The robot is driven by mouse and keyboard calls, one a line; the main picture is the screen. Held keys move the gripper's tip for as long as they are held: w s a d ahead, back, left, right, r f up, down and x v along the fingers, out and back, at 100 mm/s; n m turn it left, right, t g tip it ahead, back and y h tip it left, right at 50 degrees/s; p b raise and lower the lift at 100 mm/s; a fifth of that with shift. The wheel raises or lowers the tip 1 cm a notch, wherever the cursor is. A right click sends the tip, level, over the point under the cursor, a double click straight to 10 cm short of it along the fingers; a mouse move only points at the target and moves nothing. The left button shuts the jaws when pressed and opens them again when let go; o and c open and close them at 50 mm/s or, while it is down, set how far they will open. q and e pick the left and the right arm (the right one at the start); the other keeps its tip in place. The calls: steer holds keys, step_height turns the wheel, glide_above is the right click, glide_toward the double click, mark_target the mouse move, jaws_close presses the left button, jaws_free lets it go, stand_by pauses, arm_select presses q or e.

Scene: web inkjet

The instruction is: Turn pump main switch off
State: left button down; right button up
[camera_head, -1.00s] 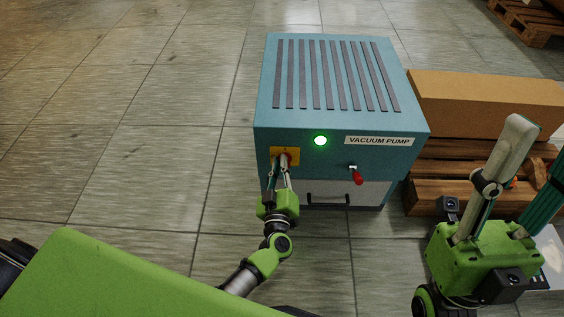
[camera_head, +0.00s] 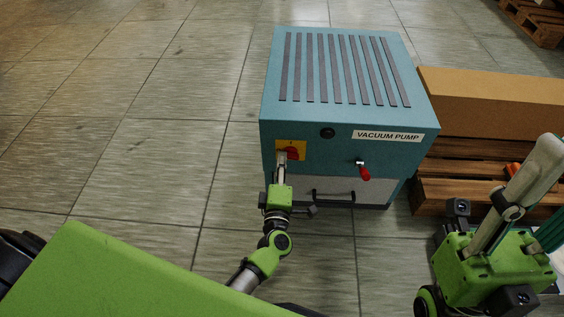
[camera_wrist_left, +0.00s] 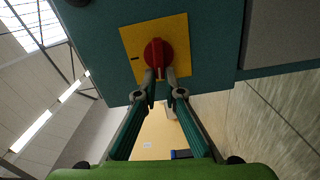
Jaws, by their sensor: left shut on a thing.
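The pump main switch is a red rotary knob (camera_head: 291,153) on a yellow plate (camera_head: 283,146), on the front of the teal vacuum pump (camera_head: 350,125). The round indicator lamp (camera_head: 327,133) on the pump is dark. My left gripper (camera_head: 282,158) is shut on the knob from the front, its fingers partly covering it. In the left wrist view the fingertips (camera_wrist_left: 160,75) close on the lower part of the red knob (camera_wrist_left: 158,54). My right gripper (camera_head: 553,185) is at the right edge with its fingers spread apart, empty and away from the pump; one finger is partly cut off.
A red-tipped toggle lever (camera_head: 363,171) and a dark handle (camera_head: 333,195) are on the pump front, right of the knob. A cardboard box (camera_head: 490,100) on a wooden pallet (camera_head: 455,190) stands close at the pump's right. The floor at left is clear.

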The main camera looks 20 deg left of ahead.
arm_select(q)
steer(key=shift+s+f+n, duration=0.1)
steer(key=shift+f+n, duration=0.2)
steer(key=shift+n, duration=0.3)
steer(key=c, duration=2.1)
jaws_free()
steer(key=shift+c, duration=0.2)
steer(key=shift+r, duration=0.1)
steer(key=v, duration=1.2)
steer(key=shift+r, duration=0.1)
